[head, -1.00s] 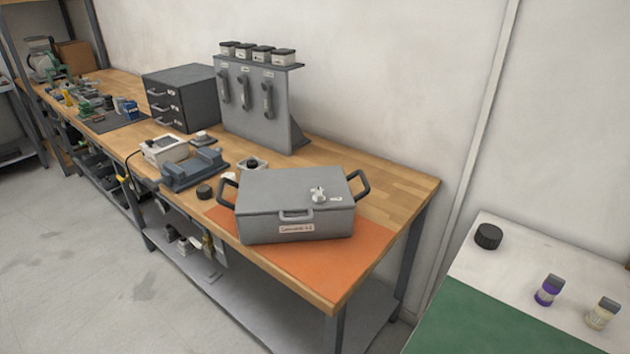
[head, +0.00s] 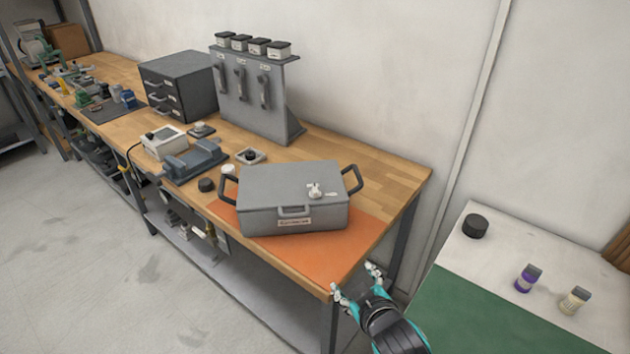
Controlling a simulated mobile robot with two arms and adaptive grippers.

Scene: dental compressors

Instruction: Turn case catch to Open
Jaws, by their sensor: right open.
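A grey case (head: 292,200) with dark side handles and a front handle sits closed on an orange mat (head: 290,255) at the near end of the wooden bench. A small white catch (head: 315,190) stands on its lid toward the right, with a small white label beside it. I cannot read which way the catch points. My right gripper (head: 355,278) is open and empty, off the front right corner of the bench, apart from the case. My left gripper does not show.
A grey stand (head: 252,100) with jars on top and a dark drawer unit (head: 178,85) stand behind. A blue-grey holder (head: 197,160) and a black knob (head: 206,185) lie left of the case. A side table at right holds a black cap (head: 475,226) and bottles (head: 528,279).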

